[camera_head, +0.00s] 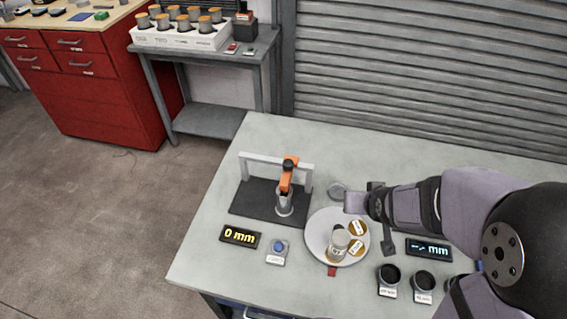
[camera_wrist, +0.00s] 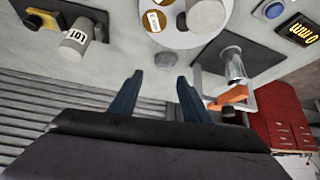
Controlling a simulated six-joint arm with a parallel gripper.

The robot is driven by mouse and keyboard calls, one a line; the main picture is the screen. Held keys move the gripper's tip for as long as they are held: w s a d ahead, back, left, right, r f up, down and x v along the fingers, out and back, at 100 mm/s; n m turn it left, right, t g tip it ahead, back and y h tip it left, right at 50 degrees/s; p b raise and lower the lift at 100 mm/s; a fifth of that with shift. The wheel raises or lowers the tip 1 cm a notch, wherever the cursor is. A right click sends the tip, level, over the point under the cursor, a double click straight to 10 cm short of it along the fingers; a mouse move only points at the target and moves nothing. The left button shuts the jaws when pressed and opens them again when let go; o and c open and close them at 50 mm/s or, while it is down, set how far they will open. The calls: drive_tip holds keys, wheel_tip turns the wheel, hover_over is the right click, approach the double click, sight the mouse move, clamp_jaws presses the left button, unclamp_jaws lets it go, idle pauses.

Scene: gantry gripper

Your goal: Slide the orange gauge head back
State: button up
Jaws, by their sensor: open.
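The orange gauge head (camera_head: 288,176) sits on a pale gantry frame (camera_head: 250,162) over a dark base plate (camera_head: 248,203). It reaches forward from the crossbar above a metal cylinder (camera_head: 284,204) on the plate. In the wrist view the gauge head (camera_wrist: 232,96) is to the right of my gripper (camera_wrist: 160,80), with the metal cylinder (camera_wrist: 234,66) close by. My gripper's two dark blue fingers are apart with nothing between them. In the head view my wrist is right of the gantry; the fingers cannot be made out there.
A white round plate (camera_head: 318,224) holds a jar (camera_head: 339,243) and labelled discs. A grey disc (camera_head: 337,191) lies behind it. A "0 mm" display (camera_head: 240,237) and blue button (camera_head: 278,246) stand in front. A jar marked 101 (camera_wrist: 76,37) stands left in the wrist view.

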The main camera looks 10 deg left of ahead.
sight(290, 167)
drive_tip(key=w+a+n+t+y+b, duration=0.1)
drive_tip(key=w+a+t+y+b, duration=0.1)
drive_tip(key=a, duration=0.4)
drive_tip(key=w+a+f+n+t+y+b, duration=0.1)
drive_tip(key=w+a+n+t+y+b, duration=0.1)
drive_tip(key=a, duration=0.5)
drive_tip(key=w+a+n+t+y+b, duration=0.1)
drive_tip(key=w+a+t+y+b, duration=0.1)
drive_tip(key=a+t+y+b, duration=0.2)
drive_tip(key=shift+w+a+f+n+y+b, duration=0.15)
drive_tip(key=shift+a+n+y+b, duration=0.05)
drive_tip(key=shift+a+b, duration=0.5)
drive_tip(key=shift+w+a+f+n+y+b, duration=0.1)
drive_tip(key=shift+a+n+y+b, duration=0.1)
drive_tip(key=shift+a+b, duration=0.4)
drive_tip(key=shift+w+a+r, duration=0.1)
drive_tip(key=shift+w, duration=0.3)
drive_tip(key=shift+p+x, duration=0.95)
drive_tip(key=shift+x, duration=2.25)
